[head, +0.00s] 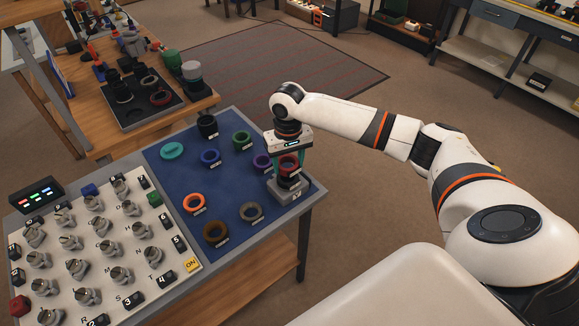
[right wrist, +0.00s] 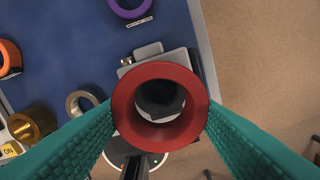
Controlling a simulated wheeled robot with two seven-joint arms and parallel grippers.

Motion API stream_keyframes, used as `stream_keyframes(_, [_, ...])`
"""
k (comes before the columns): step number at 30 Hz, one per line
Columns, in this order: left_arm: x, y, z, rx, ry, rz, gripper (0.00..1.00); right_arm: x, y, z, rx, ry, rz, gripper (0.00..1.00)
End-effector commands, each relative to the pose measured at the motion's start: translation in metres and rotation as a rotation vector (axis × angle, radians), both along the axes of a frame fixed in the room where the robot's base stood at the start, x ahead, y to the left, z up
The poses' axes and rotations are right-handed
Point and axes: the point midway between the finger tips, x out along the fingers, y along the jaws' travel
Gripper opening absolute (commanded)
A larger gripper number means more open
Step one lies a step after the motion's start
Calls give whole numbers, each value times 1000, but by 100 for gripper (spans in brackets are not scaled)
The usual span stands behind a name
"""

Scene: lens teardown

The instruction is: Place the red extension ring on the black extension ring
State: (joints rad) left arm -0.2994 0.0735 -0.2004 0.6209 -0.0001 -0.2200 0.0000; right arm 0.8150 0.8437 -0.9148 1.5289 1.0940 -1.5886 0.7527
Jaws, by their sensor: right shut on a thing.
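The red extension ring (head: 289,162) is between the teal fingers of my right gripper (head: 288,158), which is shut on it. It also shows in the right wrist view (right wrist: 122,108), open end toward the camera. The black extension ring (head: 289,181) is directly under it, on a grey fixture (head: 283,194) at the mat's right edge. In the right wrist view the black ring (right wrist: 160,98) shows through the red ring's opening, roughly centred. I cannot tell whether the two rings touch. My left gripper is not in view.
Several labelled rings stand on the blue mat (head: 180,178), including a purple ring (head: 262,161) close left of my gripper and a grey ring (head: 251,212) nearer the front. A white panel with knobs (head: 120,235) fills the left of the table. The floor is right of the table edge.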

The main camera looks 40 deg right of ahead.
Motion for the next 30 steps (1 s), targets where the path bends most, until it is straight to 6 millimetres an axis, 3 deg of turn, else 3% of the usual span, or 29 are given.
stream_keyframes(6, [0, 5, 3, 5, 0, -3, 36, 0, 0, -30, -1, 2, 0, 30])
stream_keyframes(18, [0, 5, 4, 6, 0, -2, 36, 0, 0, -35, 0, 1, 0, 30])
stream_keyframes(19, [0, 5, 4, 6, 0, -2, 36, 0, 0, -35, 0, 1, 0, 58])
stream_keyframes(22, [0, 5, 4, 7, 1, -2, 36, 0, 0, -35, 0, 1, 0, 74])
stream_keyframes(30, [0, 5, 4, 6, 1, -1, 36, 0, 0, -35, 0, 0, 0, 76])
